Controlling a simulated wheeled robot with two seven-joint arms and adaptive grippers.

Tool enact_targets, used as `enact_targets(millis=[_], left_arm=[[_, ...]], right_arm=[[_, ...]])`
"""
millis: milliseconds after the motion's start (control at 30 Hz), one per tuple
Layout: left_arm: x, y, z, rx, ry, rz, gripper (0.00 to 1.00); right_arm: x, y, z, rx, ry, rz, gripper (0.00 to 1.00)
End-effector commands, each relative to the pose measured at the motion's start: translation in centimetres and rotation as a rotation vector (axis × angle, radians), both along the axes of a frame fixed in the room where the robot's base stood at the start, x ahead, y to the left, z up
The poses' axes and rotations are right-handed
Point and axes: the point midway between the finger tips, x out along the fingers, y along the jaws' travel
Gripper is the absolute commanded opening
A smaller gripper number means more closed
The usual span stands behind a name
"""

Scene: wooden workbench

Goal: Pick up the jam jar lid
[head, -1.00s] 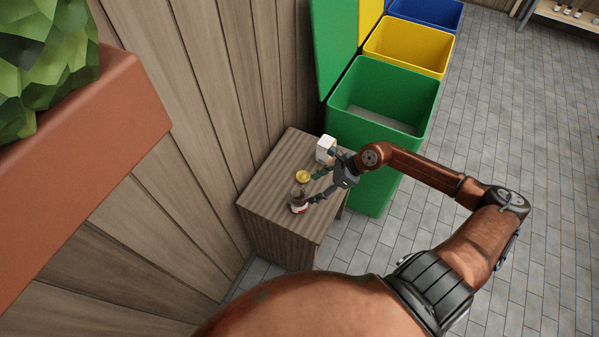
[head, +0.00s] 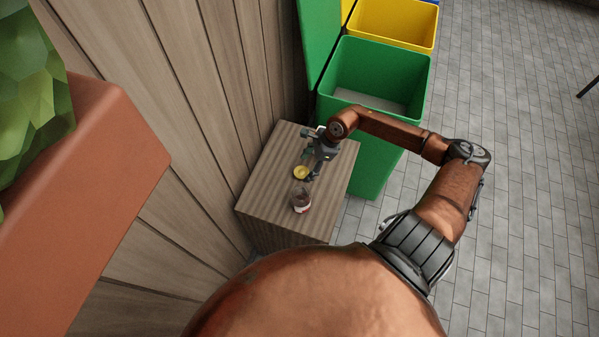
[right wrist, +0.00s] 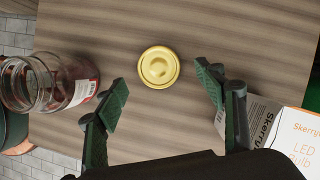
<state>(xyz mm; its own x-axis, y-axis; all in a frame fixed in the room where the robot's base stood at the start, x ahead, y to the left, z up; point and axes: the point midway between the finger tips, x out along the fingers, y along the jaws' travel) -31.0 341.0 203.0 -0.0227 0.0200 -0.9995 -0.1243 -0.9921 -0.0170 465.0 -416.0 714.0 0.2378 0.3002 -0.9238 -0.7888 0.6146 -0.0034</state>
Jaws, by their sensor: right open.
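The jam jar lid (head: 301,172) is a round yellow-gold disc lying flat on the small wooden table (head: 262,205). In the right wrist view the lid (right wrist: 159,67) is just beyond the fingertips, roughly midway between them. My right gripper (right wrist: 164,88) is open and empty, with one dark green finger on each side. In the head view the right gripper (head: 311,162) is right by the lid, on its far side. The glass jam jar (head: 300,198) stands open nearer the front; in the wrist view the jar (right wrist: 62,82) is left of the left finger. My left gripper is not in view.
A white and grey LED bulb box (right wrist: 285,133) is close to the right finger; my gripper hides it in the head view. A green bin (head: 375,85) stands behind the table, with a yellow bin (head: 395,22) beyond. A wooden wall (head: 205,95) borders the left.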

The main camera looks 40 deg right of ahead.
Motion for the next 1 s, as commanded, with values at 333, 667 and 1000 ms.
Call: enact_targets(millis=[333,667,1000], left_arm=[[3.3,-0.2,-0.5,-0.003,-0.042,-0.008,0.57],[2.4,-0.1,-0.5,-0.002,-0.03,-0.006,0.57],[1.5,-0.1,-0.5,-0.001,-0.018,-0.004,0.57]], right_arm=[[0.7,0.9,-2.0,-0.001,0.0,0.003,0.64],[0.7,0.9,-2.0,0.0,0.001,0.004,0.48],[0.6,0.9,-2.0,0.0,0.001,0.004,0.35]])
